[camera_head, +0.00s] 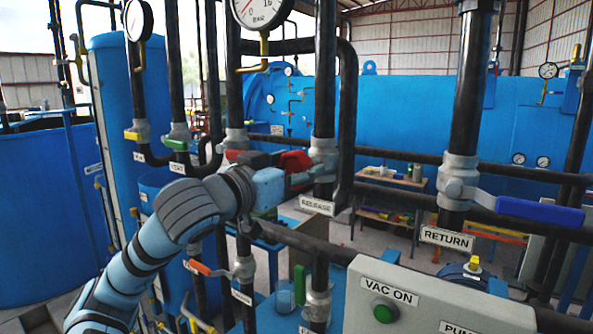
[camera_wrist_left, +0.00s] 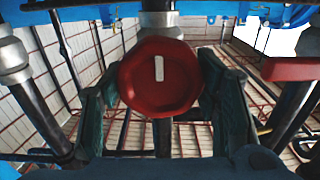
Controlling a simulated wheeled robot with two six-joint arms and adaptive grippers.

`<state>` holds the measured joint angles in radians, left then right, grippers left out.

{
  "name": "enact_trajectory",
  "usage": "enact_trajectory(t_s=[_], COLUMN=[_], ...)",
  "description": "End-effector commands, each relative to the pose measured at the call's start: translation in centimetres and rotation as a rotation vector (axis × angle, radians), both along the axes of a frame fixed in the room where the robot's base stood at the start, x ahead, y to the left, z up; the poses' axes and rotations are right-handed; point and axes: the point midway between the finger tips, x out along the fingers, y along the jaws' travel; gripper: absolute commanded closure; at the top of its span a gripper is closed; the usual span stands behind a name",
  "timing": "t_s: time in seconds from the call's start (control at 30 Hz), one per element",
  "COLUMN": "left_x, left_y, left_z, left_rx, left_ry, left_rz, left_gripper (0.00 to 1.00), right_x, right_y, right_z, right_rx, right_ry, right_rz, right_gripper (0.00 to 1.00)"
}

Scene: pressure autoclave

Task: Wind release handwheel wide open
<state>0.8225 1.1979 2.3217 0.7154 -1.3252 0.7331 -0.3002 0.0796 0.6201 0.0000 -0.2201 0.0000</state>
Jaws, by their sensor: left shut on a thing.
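The red release handwheel (camera_head: 296,160) sits on a grey valve body (camera_head: 323,155) on a dark vertical pipe, above the RELEASE label (camera_head: 318,206). My left gripper (camera_head: 282,167) is at the handwheel, with its arm reaching in from the lower left. In the left wrist view the handwheel (camera_wrist_left: 160,85) faces the camera as a red knob with a white mark standing about vertical. The fingers of my left gripper (camera_wrist_left: 163,95) stand on either side of it, shut on it. The gripper partly hides the wheel in the head view. My right gripper is not in view.
Dark vertical pipes stand close on both sides of the wheel. A blue lever (camera_head: 540,213) sticks out at the RETURN valve on the right. A grey control box (camera_head: 430,305) with a green VAC ON button (camera_head: 385,312) stands low in front. Pressure gauges (camera_head: 262,8) hang above.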

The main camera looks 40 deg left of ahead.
Motion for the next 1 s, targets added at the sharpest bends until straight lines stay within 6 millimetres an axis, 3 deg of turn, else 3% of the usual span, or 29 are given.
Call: enact_trajectory(t_s=[0.57,0.6,0.7,1.0], left_x=[0.04,0.04,0.03,0.02], left_y=[-0.08,-0.07,-0.06,-0.03], left_z=[-0.18,-0.16,-0.12,-0.03], left_rx=[-0.043,-0.042,-0.042,-0.041], left_ry=[0.001,0.0,-0.001,-0.003], left_rz=[-0.004,-0.004,-0.003,-0.002], left_gripper=[0.72,0.41,0.25,0.23], right_x=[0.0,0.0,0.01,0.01], right_y=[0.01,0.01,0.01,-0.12], right_z=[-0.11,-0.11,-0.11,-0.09], right_rx=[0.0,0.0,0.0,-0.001], right_ry=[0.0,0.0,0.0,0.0], right_rz=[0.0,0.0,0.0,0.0], right_gripper=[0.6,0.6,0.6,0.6])
